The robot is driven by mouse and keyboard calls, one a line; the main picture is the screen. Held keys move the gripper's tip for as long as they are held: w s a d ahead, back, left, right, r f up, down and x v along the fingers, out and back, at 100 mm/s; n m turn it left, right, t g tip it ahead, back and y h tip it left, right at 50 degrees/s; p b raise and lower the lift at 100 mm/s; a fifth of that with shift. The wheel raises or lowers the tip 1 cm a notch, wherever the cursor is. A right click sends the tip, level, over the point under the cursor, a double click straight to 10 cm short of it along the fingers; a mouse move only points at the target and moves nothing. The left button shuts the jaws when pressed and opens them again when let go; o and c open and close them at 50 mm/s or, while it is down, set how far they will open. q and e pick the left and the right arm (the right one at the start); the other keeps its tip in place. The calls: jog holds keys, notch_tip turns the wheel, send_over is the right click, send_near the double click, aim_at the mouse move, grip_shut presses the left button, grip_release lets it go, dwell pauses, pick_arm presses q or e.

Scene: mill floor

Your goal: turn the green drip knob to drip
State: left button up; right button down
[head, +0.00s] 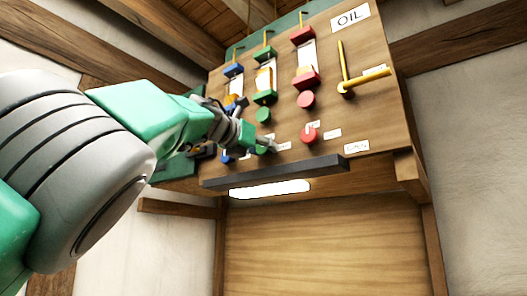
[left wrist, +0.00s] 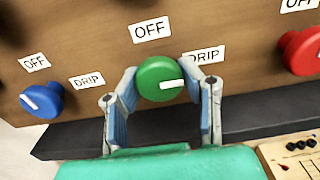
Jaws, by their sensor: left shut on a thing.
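The green drip knob (left wrist: 153,70) is in the middle of the left wrist view, on the wooden panel. Its white pointer mark points right, toward the DRIP label (left wrist: 208,55); the OFF label (left wrist: 150,29) is above it. My left gripper (left wrist: 160,82) has one finger on each side of the knob and is shut on it. In the head view my left gripper (head: 254,142) is at the lower part of the panel and hides most of this knob. My right gripper is in neither view.
A blue knob (left wrist: 42,99) is to the left and a red knob (left wrist: 302,50) to the right. A dark ledge (head: 272,172) runs below the knobs. Higher on the panel (head: 375,110) are coloured blocks, more round knobs and a yellow lever (head: 344,68).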

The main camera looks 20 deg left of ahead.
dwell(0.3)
pick_arm(q)
jog(key=o, duration=0.7)
jog(key=shift+r, duration=0.1)
jog(key=o, duration=0.5)
jog(key=shift+w, duration=0.15)
